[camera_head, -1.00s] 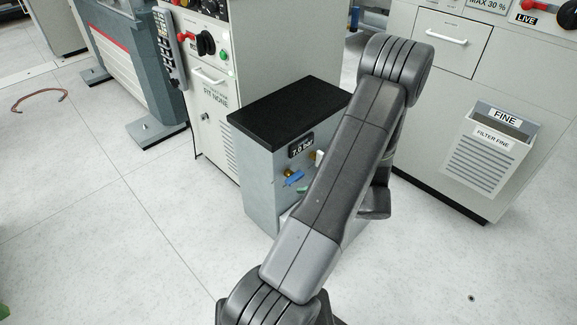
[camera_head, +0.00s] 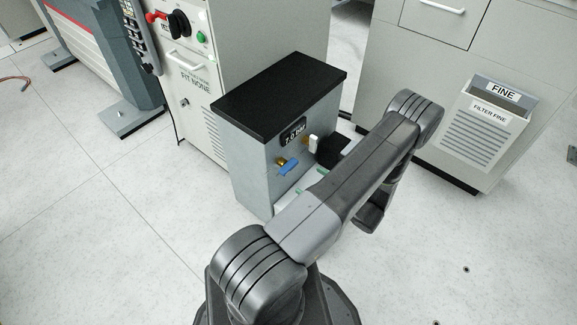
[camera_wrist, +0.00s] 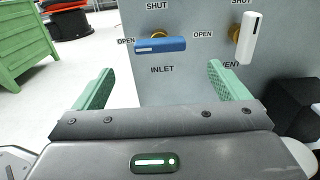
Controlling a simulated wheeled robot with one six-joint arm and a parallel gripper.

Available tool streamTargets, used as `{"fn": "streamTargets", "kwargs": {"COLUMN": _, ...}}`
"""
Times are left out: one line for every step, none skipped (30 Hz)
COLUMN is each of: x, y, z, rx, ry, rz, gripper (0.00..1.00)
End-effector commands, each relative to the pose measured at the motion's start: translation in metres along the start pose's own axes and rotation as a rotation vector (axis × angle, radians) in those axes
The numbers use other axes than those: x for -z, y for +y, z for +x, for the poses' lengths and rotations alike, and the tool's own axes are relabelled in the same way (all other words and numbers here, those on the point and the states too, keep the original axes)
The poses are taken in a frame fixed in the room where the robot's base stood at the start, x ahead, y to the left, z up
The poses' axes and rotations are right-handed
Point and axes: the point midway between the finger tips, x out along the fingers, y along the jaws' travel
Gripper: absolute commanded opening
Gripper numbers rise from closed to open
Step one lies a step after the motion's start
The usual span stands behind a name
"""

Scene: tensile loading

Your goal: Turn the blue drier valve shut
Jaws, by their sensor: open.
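The blue drier valve (camera_wrist: 160,45) is a blue lever on a brass stem on the grey panel. In the wrist view its handle lies level, pointing left to the OPEN label, with SHUT above and INLET below. It also shows in the head view (camera_head: 289,168) on the front of the grey cabinet with the black top. My gripper (camera_wrist: 162,88) is open and empty. Its two green fingers are apart, on either side below the blue handle, not touching it. In the head view my arm partly hides the fingers.
A pressure display (camera_head: 293,131) is above the valves. A FINE filter bin (camera_head: 488,122) is on the right cabinet.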

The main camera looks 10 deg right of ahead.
Motion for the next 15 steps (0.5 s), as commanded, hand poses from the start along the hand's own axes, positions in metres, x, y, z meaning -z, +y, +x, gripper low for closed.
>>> {"fn": "streamTargets", "kwargs": {"x": 0.001, "y": 0.001, "z": 0.011, "rx": -0.006, "ry": 0.000, "rz": 0.000, "gripper": 0.95}}
{"fn": "streamTargets", "kwargs": {"x": 0.001, "y": 0.001, "z": 0.018, "rx": -0.006, "ry": 0.000, "rz": 0.000, "gripper": 0.95}}
{"fn": "streamTargets", "kwargs": {"x": 0.001, "y": 0.002, "z": 0.027, "rx": -0.007, "ry": 0.000, "rz": 0.000, "gripper": 0.95}}
{"fn": "streamTargets", "kwargs": {"x": 0.000, "y": 0.001, "z": 0.033, "rx": -0.006, "ry": 0.000, "rz": 0.000, "gripper": 0.95}}
{"fn": "streamTargets", "kwargs": {"x": 0.001, "y": 0.001, "z": 0.039, "rx": -0.007, "ry": 0.000, "rz": 0.000, "gripper": 0.95}}
{"fn": "streamTargets", "kwargs": {"x": 0.000, "y": 0.001, "z": 0.048, "rx": -0.006, "ry": 0.000, "rz": 0.000, "gripper": 0.95}}
{"fn": "streamTargets", "kwargs": {"x": 0.001, "y": 0.002, "z": 0.053, "rx": -0.006, "ry": 0.001, "rz": 0.000, "gripper": 0.95}}
{"fn": "streamTargets", "kwargs": {"x": 0.001, "y": 0.002, "z": 0.059, "rx": -0.006, "ry": 0.001, "rz": -0.001, "gripper": 0.95}}
{"fn": "streamTargets", "kwargs": {"x": 0.001, "y": 0.001, "z": 0.067, "rx": -0.006, "ry": 0.001, "rz": -0.001, "gripper": 0.95}}
{"fn": "streamTargets", "kwargs": {"x": 0.000, "y": 0.002, "z": 0.072, "rx": -0.006, "ry": 0.001, "rz": -0.001, "gripper": 0.95}}
{"fn": "streamTargets", "kwargs": {"x": 0.000, "y": 0.001, "z": 0.077, "rx": -0.005, "ry": 0.001, "rz": -0.001, "gripper": 0.95}}
{"fn": "streamTargets", "kwargs": {"x": 0.000, "y": 0.002, "z": 0.083, "rx": -0.006, "ry": 0.000, "rz": -0.001, "gripper": 0.95}}
{"fn": "streamTargets", "kwargs": {"x": 0.000, "y": 0.001, "z": 0.087, "rx": -0.005, "ry": 0.000, "rz": -0.001, "gripper": 0.95}}
{"fn": "streamTargets", "kwargs": {"x": 0.000, "y": 0.001, "z": 0.090, "rx": -0.004, "ry": 0.000, "rz": -0.001, "gripper": 0.95}}
{"fn": "streamTargets", "kwargs": {"x": 0.000, "y": 0.001, "z": 0.095, "rx": -0.004, "ry": 0.000, "rz": -0.001, "gripper": 0.95}}
